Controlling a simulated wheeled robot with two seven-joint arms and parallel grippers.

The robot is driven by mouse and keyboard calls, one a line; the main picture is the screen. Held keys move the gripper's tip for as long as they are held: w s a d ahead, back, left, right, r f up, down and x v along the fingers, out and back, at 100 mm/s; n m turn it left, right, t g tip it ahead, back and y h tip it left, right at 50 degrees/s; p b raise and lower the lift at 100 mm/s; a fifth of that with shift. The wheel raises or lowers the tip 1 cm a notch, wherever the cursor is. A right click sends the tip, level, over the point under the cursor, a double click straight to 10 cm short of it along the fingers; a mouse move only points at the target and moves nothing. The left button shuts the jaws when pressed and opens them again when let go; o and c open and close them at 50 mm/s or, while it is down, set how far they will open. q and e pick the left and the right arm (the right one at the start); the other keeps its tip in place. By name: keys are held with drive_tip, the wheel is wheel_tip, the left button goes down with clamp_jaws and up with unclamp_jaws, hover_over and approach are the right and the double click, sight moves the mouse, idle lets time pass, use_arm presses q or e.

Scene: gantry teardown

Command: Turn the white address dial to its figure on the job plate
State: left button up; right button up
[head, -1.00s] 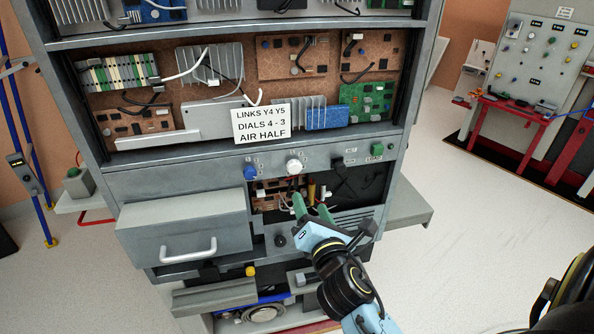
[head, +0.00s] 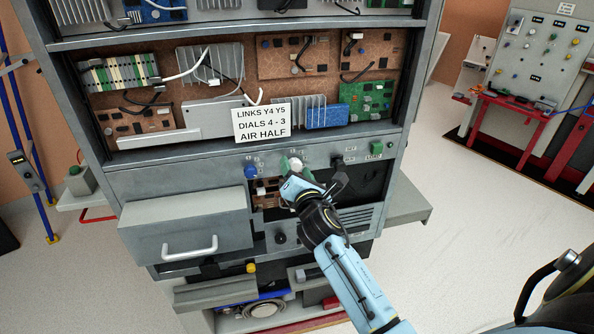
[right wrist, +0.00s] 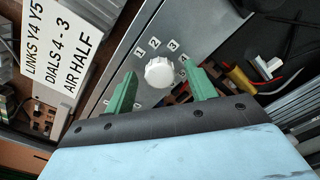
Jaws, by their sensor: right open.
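The white address dial (head: 294,162) sits on the grey panel of the cabinet; in the right wrist view the white dial (right wrist: 160,72) has figures 1, 2 and 3 printed beside it. The job plate (head: 262,123) reads "LINKS Y4 Y5, DIALS 4 - 3, AIR HALF"; the job plate (right wrist: 55,45) also shows in the right wrist view. My right gripper (head: 296,176) is at the dial in the head view. In the right wrist view its green fingers (right wrist: 160,88) are open, one on each side of the dial, with gaps visible. My left gripper is not in view.
A blue dial (head: 250,172) is left of the white one, a black knob (head: 337,162) and green button (head: 377,149) right. An open bay with wires (right wrist: 245,80) lies below. A grey drawer (head: 185,228) juts out at lower left.

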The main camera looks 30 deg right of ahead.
drive_tip(key=c, duration=1)
drive_tip(key=shift+o, duration=0.2)
drive_tip(key=shift+m, duration=0.3)
drive_tip(key=m, duration=0.3)
drive_tip(key=shift+m, duration=0.3)
drive_tip(key=m, duration=0.3)
drive_tip(key=shift+m, duration=0.3)
drive_tip(key=m, duration=0.3)
drive_tip(key=shift+m, duration=0.3)
drive_tip(key=m, duration=0.4)
drive_tip(key=shift+f+p, duration=0.1)
drive_tip(key=shift+p, duration=0.25)
drive_tip(key=shift+m, duration=0.3)
